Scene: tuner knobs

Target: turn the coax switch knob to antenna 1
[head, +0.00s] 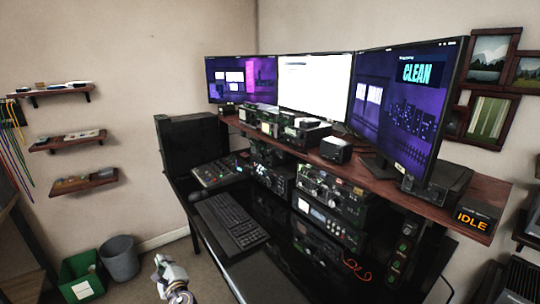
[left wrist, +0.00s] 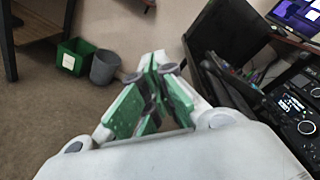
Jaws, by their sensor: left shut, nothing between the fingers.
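My left gripper (head: 168,268) is low in the head view, over the floor to the left of the desk. In the left wrist view my left gripper (left wrist: 154,62) has its green-padded fingers closed together at the tips, with nothing held. A radio stack (head: 330,205) with several knobs and lit displays sits under the desk shelf. A narrow dark panel (head: 402,250) with small lights stands to its right. I cannot tell which part is the coax switch knob, nor its setting. My left gripper is well apart from all this equipment. My right gripper is in neither view.
The desk (head: 290,278) holds a keyboard (head: 232,220) and a mixer (head: 215,173). A long wooden shelf (head: 450,190) carries small boxes and an IDLE sign (head: 474,220) under three monitors. A green bin (head: 82,278) and grey bin (head: 120,258) stand on open floor left of my gripper.

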